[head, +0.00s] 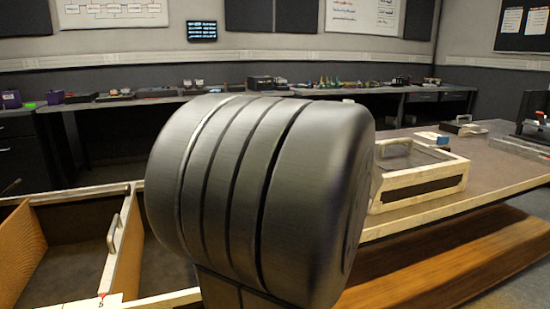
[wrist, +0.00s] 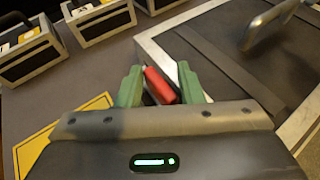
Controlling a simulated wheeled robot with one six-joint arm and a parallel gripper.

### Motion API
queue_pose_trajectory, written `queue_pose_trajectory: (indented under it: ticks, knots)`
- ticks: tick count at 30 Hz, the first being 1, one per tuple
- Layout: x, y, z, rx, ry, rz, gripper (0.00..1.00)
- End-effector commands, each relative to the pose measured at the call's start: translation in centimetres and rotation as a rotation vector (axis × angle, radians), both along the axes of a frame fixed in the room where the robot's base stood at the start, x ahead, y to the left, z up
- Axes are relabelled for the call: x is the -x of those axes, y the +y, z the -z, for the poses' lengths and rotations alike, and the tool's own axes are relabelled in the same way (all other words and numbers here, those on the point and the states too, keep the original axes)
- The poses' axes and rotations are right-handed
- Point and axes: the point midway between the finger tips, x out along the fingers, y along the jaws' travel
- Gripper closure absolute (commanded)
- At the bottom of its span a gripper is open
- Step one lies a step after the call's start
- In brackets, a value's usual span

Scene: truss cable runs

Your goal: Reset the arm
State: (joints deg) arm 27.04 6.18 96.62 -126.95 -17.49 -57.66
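My gripper (wrist: 160,78) shows in the wrist view with two green fingers, which are apart. A red cylinder (wrist: 161,86) with a pale tip shows in the gap between them, tilted. It looks narrower than the gap; I cannot tell its depth or whether it touches a finger. In the head view my large dark rounded arm link fills the middle and hides what is behind it; the gripper does not show there.
The wrist view shows a pale-edged dark panel with a metal handle (wrist: 268,28), handled boxes (wrist: 30,57) and a yellow-edged plate (wrist: 62,133). The head view shows an open wooden drawer (head: 75,245), a handled case (head: 420,180) on a bench and a back counter.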

Motion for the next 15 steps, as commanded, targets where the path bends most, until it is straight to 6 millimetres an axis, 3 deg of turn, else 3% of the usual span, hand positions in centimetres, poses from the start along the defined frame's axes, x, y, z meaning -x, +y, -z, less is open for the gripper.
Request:
queue_pose_trajectory:
  ticks: [15]
  knots:
    - [-0.09, -0.06, -0.09, -0.001, 0.002, 0.114, 0.66]
